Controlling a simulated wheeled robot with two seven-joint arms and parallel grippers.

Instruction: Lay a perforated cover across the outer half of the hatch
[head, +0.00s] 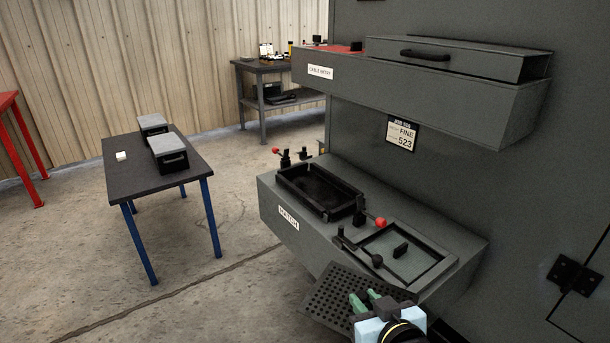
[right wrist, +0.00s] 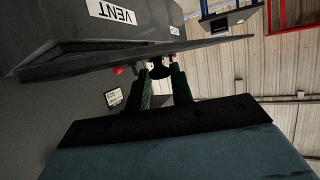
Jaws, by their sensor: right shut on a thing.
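The perforated cover (head: 328,297), a dark plate with rows of small holes, is tilted in front of the hatch at the bottom of the head view. My right gripper (head: 368,299) is shut on it with green fingers; the fingers also show in the right wrist view (right wrist: 160,82). The grey box labelled HATCH (head: 310,232) has a black raised frame (head: 317,212) around a dark recess on the left. On its right is a thin-rimmed square panel (head: 418,252) with a black knob. The cover is apart from both. My left gripper is not in view.
Red-knobbed clamps (head: 381,222) stand around the hatch frames. A CABLE ENTRY box (head: 420,95) overhangs above. A table with blue legs (head: 125,188) holds two grey-lidded boxes (head: 174,158). A VENT sign (right wrist: 112,10) shows in the right wrist view. Floor between table and hatch is clear.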

